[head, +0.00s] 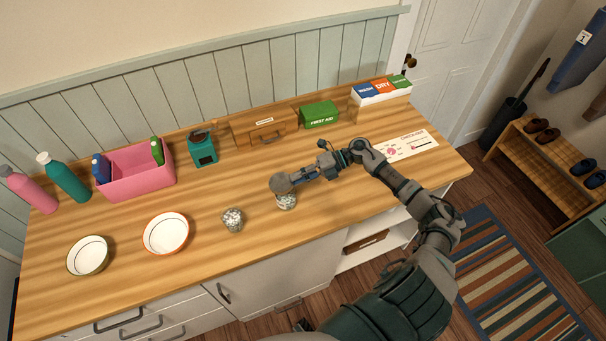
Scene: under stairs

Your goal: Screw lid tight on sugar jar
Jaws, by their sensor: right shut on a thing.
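A small jar (286,202) with pale, speckled contents stands upright on the wooden counter, near the middle; I take it for the sugar jar. A round grey lid (280,183) is at its top and hides its mouth. The lid looks slightly left of the jar's centre, and I cannot tell whether it is seated or just above the rim. My right gripper (294,179) reaches in from the right and is shut on the lid. My left gripper is not in view.
A second speckled jar (232,219) stands left of the first. Two bowls, an orange-rimmed one (166,233) and a dark-rimmed one (88,256), are further left. A pink caddy (138,172), teal device (203,149), wooden drawer box (264,131) and green first-aid box (319,115) line the back.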

